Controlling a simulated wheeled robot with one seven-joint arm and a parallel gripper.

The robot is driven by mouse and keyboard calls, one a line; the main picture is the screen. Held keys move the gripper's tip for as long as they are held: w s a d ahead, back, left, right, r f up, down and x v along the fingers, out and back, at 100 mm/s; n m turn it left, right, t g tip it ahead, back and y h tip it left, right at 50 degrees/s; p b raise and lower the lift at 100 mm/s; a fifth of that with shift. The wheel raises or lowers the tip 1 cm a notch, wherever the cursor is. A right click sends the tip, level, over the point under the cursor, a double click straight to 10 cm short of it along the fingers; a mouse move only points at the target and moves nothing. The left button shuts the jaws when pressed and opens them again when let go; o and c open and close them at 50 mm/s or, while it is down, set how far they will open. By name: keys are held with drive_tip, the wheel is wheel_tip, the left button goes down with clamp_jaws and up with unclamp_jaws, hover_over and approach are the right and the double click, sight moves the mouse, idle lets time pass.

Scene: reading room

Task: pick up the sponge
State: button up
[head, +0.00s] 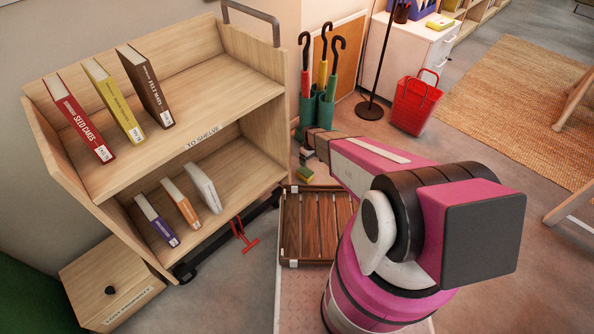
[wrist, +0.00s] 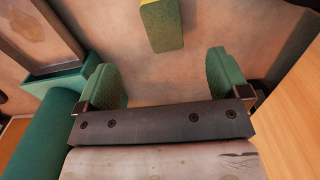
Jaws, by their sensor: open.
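The sponge (head: 305,175) is a small block, green with a yellow layer, lying on the floor between the book trolley and the umbrella stand. In the wrist view the sponge (wrist: 163,27) shows at the top middle, cut off by the picture's edge. My gripper (wrist: 168,82) is open, with its two green-padded fingers wide apart and only bare floor between them. The sponge lies beyond the fingertips, apart from them, roughly in line with the gap. In the head view my gripper (head: 307,153) is small and partly hidden near the sponge.
The wooden book trolley (head: 184,122) stands to the left, with books on two shelves. The green umbrella stand (head: 316,112) is close behind my gripper. A slatted wooden rack (head: 318,222) lies nearer. A red basket (head: 415,105) stands to the right.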

sight(305, 171)
drive_tip(key=shift+n, duration=0.3)
drive_tip(key=f, duration=0.2)
drive_tip(key=a+f, duration=0.1)
drive_tip(key=f, duration=0.2)
drive_tip(key=w+f, duration=0.1)
drive_tip(key=f, duration=0.2)
drive_tip(key=shift+w+a+f, duration=0.1)
drive_tip(key=shift+a+f, duration=0.1)
drive_tip(key=shift+a, duration=0.15)
drive_tip(key=f, duration=0.5)
drive_tip(key=shift+w+a, duration=0.1)
drive_tip(key=shift+w, duration=0.2)
drive_tip(key=c, duration=1)
